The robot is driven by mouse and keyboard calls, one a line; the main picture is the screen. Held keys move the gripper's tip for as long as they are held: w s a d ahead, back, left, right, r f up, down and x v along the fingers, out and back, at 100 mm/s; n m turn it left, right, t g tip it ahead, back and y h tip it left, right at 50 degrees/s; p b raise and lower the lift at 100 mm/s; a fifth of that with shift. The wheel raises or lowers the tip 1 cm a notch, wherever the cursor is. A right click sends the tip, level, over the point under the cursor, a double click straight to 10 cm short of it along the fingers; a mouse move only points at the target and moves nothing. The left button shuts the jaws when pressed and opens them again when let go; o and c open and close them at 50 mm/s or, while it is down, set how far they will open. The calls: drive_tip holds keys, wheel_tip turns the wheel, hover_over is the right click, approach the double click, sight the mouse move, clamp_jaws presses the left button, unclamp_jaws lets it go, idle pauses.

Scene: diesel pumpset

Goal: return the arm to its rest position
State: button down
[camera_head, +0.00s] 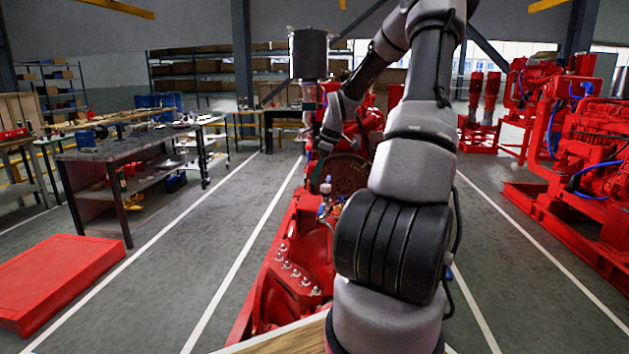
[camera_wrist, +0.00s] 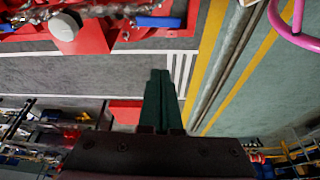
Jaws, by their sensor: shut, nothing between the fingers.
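My arm (camera_head: 415,140) rises from the bottom right of the head view, bends over near the top edge and comes down toward the middle. It is raised and bent over the red diesel pumpset (camera_head: 300,255). In the wrist view my gripper (camera_wrist: 160,76) shows as two dark green fingers side by side, closed together and empty. Red machine parts (camera_wrist: 90,40) show at the upper left of the wrist view, apart from the fingertips. My arm hides much of the pumpset in the head view.
A workbench (camera_head: 125,150) with tools stands at left, and a red platform (camera_head: 55,275) lies on the floor. More red pumpsets (camera_head: 590,150) stand at right. A dark cylinder (camera_head: 309,55) shows near my bent arm. Marked floor lanes are clear on both sides.

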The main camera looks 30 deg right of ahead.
idle(0.3)
drive_tip(key=s+a+r+m+t+h, duration=0.1)
drive_tip(key=s+a+r+m+h, duration=0.45)
drive_tip(key=s+a+r, duration=0.85)
drive_tip(key=s+a+r+m+t+y, duration=0.1)
drive_tip(key=s+a+r+m+y, duration=0.1)
drive_tip(key=s+r+m, duration=0.2)
drive_tip(key=s+a+r+m+t+y, duration=0.2)
drive_tip(key=s+a+r+m, duration=0.1)
drive_tip(key=s, duration=0.6)
drive_tip(key=shift+s+a+r+m+t+y, duration=0.15)
drive_tip(key=shift+a+r+m+t+y, duration=0.2)
drive_tip(key=shift+r+m, duration=0.5)
drive_tip(key=c, duration=1.5)
unclamp_jaws()
drive_tip(key=shift+c, duration=0.2)
